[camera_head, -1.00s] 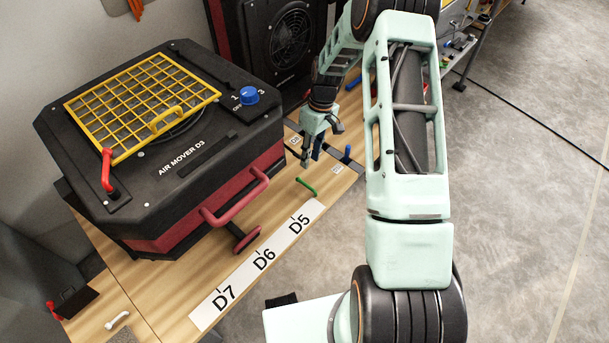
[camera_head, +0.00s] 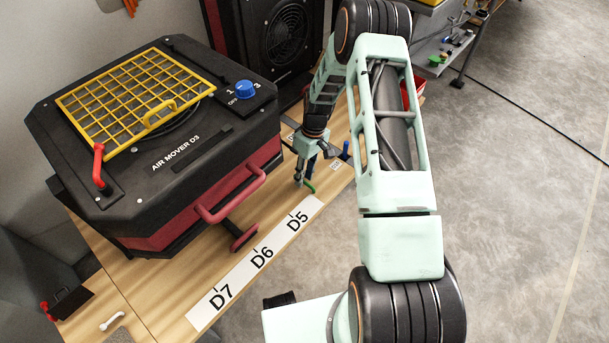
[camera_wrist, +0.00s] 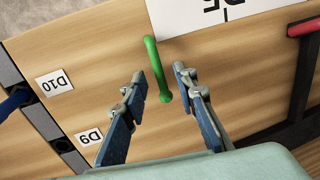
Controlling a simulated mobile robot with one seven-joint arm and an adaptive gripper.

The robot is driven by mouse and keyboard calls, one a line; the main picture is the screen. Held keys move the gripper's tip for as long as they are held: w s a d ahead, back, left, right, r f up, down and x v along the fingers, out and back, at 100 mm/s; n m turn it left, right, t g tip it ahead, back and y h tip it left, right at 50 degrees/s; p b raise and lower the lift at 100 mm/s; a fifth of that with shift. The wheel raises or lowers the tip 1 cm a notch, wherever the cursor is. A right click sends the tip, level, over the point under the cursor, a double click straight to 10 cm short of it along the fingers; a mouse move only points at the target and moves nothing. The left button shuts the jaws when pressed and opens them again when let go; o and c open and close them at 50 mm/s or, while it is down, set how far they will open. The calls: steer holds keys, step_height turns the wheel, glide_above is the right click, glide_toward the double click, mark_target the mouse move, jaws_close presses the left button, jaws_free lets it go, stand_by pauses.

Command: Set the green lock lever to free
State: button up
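The green lock lever (camera_wrist: 157,68) is a short bent handle on the wooden bench top, close to the white label strip. In the head view only a part of the green lever (camera_head: 308,187) shows, just below my gripper (camera_head: 303,178). In the wrist view my gripper (camera_wrist: 162,78) is open, with its two blue-grey fingers apart. The lever's near end lies between the fingertips, and its far end reaches up toward the label. I see no clear contact between the fingers and the lever.
The AIR MOVER D3 box (camera_head: 150,215) with a red handle (camera_head: 232,197) stands left of my gripper. A blue lever (camera_head: 345,150) is to the right, by small tags D10 (camera_wrist: 55,84) and D9 (camera_wrist: 89,137). The D5–D7 label strip (camera_head: 250,268) lies along the bench edge.

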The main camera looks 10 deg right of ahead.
jaws_close()
steer(key=shift+d, duration=0.1)
stand_by(0.3)
steer(key=m, duration=0.1)
steer(key=d+m, duration=0.1)
steer(key=m+b, duration=0.1)
steer(key=m, duration=0.1)
steer(key=shift+w+d+t, duration=0.15)
steer(key=shift+w+t, duration=0.1)
steer(key=shift+t, duration=0.05)
steer(key=m, duration=0.1)
steer(key=d+m, duration=0.1)
steer(key=m, duration=0.1)
steer(key=shift+d+m+t, duration=0.2)
steer(key=shift+m+t, duration=0.1)
steer(key=m, duration=0.1)
steer(key=d+m, duration=0.1)
steer(key=m, duration=0.1)
steer(key=m+t, duration=0.1)
steer(key=shift+s+d+m+b, duration=0.3)
steer(key=shift+b, duration=0.05)
steer(key=m, duration=0.2)
steer(key=shift+s+d+m, duration=0.3)
steer(key=shift+d, duration=0.1)
steer(key=shift+s+d+m+t+h, duration=0.15)
steer(key=shift+s+d+m+t, duration=0.1)
steer(key=shift+m, duration=0.55)
steer(key=shift+s+d+m+t+h, duration=0.15)
steer(key=shift+s+m, duration=0.1)
steer(key=shift+m, duration=0.55)
